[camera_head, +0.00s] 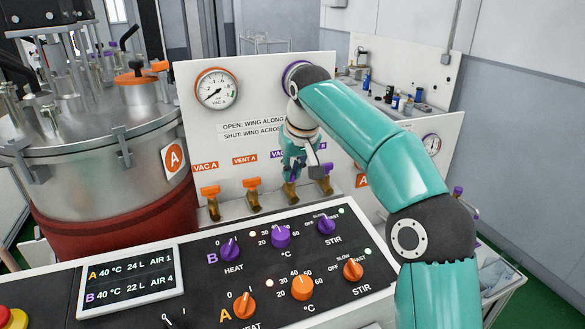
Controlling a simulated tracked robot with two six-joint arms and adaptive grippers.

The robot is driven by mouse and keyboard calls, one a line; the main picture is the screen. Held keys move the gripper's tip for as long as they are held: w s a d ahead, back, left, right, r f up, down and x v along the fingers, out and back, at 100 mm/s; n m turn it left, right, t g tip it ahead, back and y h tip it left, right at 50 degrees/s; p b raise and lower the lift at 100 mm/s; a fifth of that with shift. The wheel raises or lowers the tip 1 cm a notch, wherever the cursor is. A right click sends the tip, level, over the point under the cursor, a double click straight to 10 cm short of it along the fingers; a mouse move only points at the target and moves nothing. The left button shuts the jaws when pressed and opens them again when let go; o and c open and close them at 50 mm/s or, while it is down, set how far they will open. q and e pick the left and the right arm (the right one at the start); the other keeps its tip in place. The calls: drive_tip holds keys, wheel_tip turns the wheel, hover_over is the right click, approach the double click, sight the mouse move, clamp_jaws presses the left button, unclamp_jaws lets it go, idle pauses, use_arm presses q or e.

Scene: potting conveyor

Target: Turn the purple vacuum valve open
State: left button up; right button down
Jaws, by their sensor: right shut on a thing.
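The purple vacuum valve (290,188) stands third in the row of small brass valves at the foot of the white panel. Its purple label above is partly covered by my gripper. My right gripper (294,176) reaches down from above and is shut on this valve's wing. The fingers hide most of the wing, so I cannot tell its angle. A second purple valve (327,184) is close on the right, partly behind a gripper link. My left gripper is not in view.
Two orange-winged valves, VAC A (210,193) and VENT A (251,184), stand to the left. A gauge (217,89) is above them. The control console (200,285) with knobs lies in front. A steel vessel (95,150) stands at left.

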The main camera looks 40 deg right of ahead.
drive_tip(key=shift+f, duration=0.15)
drive_tip(key=c, duration=1.3)
unclamp_jaws()
drive_tip(key=shift+o, duration=0.4)
drive_tip(key=shift+w, duration=0.1)
drive_tip(key=v, duration=0.7)
